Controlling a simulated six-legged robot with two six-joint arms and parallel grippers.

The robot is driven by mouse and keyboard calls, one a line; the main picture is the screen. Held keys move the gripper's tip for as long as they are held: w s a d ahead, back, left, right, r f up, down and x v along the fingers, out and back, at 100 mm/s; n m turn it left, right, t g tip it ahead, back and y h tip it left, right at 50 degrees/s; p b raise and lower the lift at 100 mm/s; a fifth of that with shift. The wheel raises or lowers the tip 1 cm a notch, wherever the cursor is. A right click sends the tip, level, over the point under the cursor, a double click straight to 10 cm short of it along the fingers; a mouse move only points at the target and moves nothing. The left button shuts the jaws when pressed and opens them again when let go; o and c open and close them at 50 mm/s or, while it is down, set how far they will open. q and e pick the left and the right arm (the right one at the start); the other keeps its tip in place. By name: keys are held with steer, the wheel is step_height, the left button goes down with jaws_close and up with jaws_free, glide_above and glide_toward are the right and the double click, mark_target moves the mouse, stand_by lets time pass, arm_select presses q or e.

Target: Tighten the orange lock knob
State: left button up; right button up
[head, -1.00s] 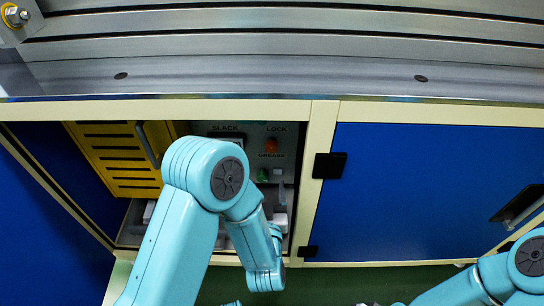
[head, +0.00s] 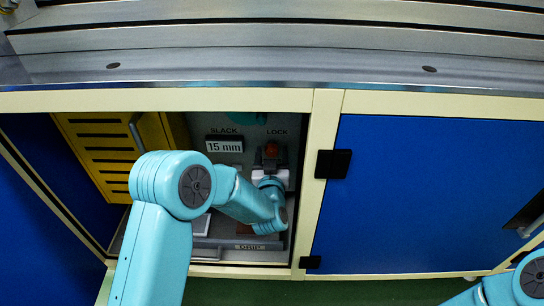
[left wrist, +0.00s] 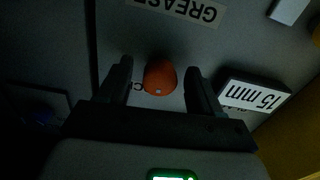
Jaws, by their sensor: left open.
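The orange lock knob (head: 271,151) sits on the grey panel under the LOCK label, inside the open cabinet bay. In the left wrist view the knob (left wrist: 160,77) lies between the two dark fingers of my left gripper (left wrist: 159,80), with a gap on each side. My left gripper (head: 271,158) is open and reaches the knob from below in the head view. The knob partly covers the LOCK label in the wrist view. My right gripper is out of view; only part of my right arm shows at the lower right.
A SLACK display (head: 224,146) reading 15 mm is left of the knob. A yellow slotted panel (head: 98,150) stands at the bay's left. A cream door post (head: 312,180) and closed blue door (head: 420,195) bound the right side. A GREASE label (left wrist: 180,8) shows in the wrist view.

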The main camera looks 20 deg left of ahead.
arm_select(q)
steer(key=shift+w+a, duration=0.15)
steer(key=shift+w, duration=0.3)
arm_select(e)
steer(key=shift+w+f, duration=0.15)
arm_select(q)
steer(key=c, duration=1)
